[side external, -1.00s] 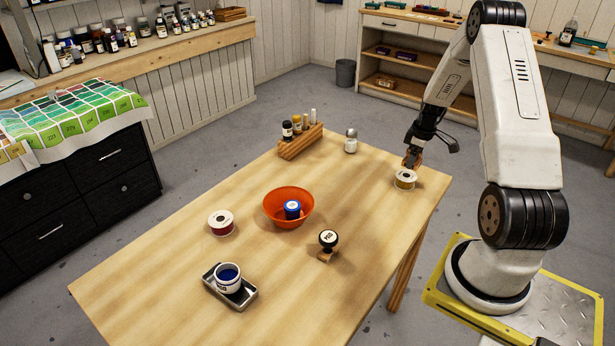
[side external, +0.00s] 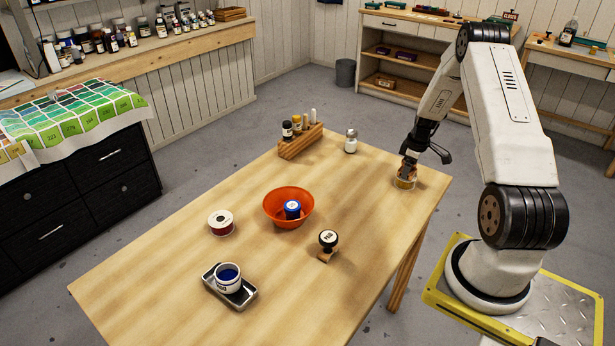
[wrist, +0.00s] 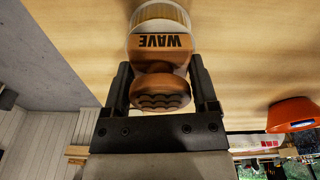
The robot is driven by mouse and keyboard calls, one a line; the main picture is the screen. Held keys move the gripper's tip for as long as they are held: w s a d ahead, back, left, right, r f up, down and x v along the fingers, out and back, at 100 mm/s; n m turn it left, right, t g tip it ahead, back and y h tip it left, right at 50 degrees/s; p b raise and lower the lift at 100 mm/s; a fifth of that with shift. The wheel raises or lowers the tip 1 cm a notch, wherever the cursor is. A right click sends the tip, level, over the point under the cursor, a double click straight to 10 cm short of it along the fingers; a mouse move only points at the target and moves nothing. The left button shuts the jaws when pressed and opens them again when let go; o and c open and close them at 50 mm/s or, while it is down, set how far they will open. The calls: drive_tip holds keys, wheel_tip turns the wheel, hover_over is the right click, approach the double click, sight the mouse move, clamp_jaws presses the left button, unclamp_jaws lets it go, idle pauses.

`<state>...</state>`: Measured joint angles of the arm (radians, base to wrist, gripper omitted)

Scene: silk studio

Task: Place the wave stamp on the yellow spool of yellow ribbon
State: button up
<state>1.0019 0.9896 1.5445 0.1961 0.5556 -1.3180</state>
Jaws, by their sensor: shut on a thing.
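My gripper (side external: 409,168) is at the right end of the table, shut on the wooden wave stamp (wrist: 160,84). In the wrist view the stamp sits between the two fingers (wrist: 161,88), its WAVE label upside down. The yellow ribbon spool (side external: 403,185) lies on the table directly below the gripper, and its pale rim (wrist: 158,11) shows past the stamp. The stamp is at the spool's top; I cannot tell whether they touch. The gripper hides most of the stamp and part of the spool in the side view.
A red ribbon spool (side external: 221,224), an orange bowl (side external: 277,213) with a blue item (side external: 292,209), and a black-topped stamp (side external: 328,240) stand left of the gripper. A small white bottle (side external: 351,146) and a wooden rack (side external: 292,151) are farther back. The table's right edge is close.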

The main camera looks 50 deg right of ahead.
drive_tip(key=shift+f, duration=0.15)
drive_tip(key=o, duration=1.3)
drive_tip(key=r, duration=0.4)
drive_tip(key=s+r, duration=0.1)
drive_tip(key=r, duration=0.7)
drive_tip(key=shift+s+r, duration=0.15)
drive_tip(key=shift+s, duration=0.05)
